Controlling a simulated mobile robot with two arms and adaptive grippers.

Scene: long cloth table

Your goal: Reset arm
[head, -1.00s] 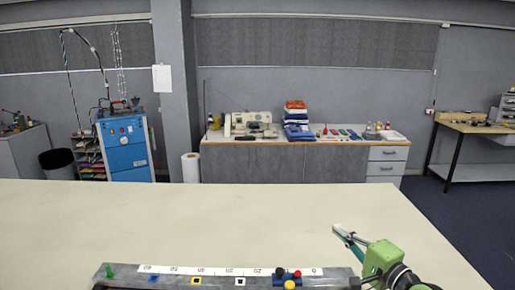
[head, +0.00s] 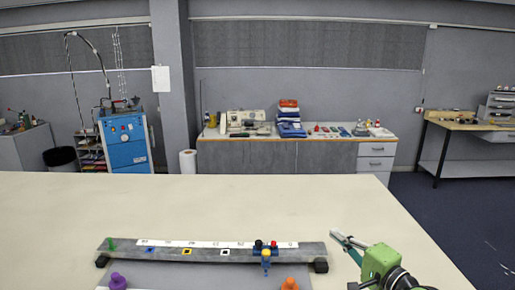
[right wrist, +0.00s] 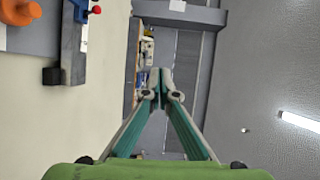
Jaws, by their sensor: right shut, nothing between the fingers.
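My right gripper (head: 346,240) reaches in from the lower right of the head view, over the right part of the cloth table. It is shut and empty, to the right of the grey bar's end. In the right wrist view its fingertips (right wrist: 160,75) meet, with nothing between them. My left gripper does not show. The grey bar (head: 200,252) lies across the table with a white ruler strip (head: 215,244) and colored square marks. A green peg (head: 111,244) stands at its left end, and a small group of black, red, blue and yellow pieces (head: 266,250) sits near its right end.
A purple knob (head: 118,281) and an orange knob (head: 290,284) stand on a grey board (head: 205,275) in front of the bar. The orange knob also shows in the right wrist view (right wrist: 19,11). The table's far half (head: 200,200) is clear.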

